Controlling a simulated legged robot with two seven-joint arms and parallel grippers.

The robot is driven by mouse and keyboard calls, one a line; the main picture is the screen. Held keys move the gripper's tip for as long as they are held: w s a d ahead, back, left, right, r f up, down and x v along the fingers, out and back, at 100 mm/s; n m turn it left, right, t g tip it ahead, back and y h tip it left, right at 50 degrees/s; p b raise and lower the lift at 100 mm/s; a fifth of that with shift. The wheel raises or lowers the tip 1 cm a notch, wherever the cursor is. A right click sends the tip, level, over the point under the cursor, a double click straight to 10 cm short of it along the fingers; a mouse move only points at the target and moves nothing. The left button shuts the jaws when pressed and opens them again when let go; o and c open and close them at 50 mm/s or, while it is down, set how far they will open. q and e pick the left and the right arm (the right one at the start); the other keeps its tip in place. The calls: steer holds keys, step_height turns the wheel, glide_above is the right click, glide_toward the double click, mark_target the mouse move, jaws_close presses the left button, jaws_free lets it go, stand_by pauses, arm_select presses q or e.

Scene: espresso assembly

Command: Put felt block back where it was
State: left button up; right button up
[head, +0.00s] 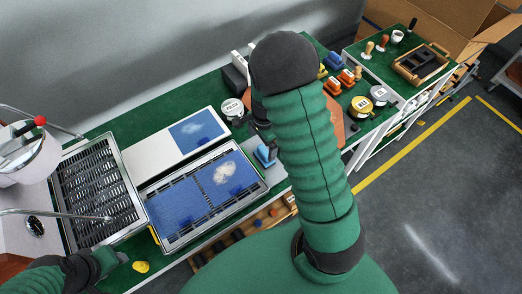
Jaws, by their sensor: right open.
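My right arm rises across the middle of the head view and hides much of the bench behind it. My right gripper (263,136) is partly hidden beside this arm; it is open, just above a small blue block (266,155). The block is at the right end of the blue-topped tray (158,205); it may be the felt block, but it is too small to be sure. I cannot tell if the jaws touch it. My left arm's end (108,262) is at the lower left, and its jaws cannot be made out.
A slotted metal tray (98,190) is at the left, near a machine with a red knob (40,121). A white panel (150,146) lies behind the blue tray. Coloured handled tools (333,86) and round tins (361,104) stand at the right. A yellow item (141,267) is at the front.

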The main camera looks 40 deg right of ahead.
steer(key=s+a+r+n+t, duration=0.1)
steer(key=s+a+r+n, duration=0.2)
steer(key=a+r+n, duration=0.2)
steer(key=s+a+r+n+t, duration=0.1)
steer(key=s+a+r+n, duration=0.3)
steer(key=a+n, duration=0.5)
steer(key=r+n, duration=0.1)
steer(key=n, duration=0.4)
steer(key=shift+s+a, duration=0.15)
steer(key=shift+s+a+r, duration=0.1)
steer(key=shift+s, duration=0.05)
steer(key=shift+a, duration=0.15)
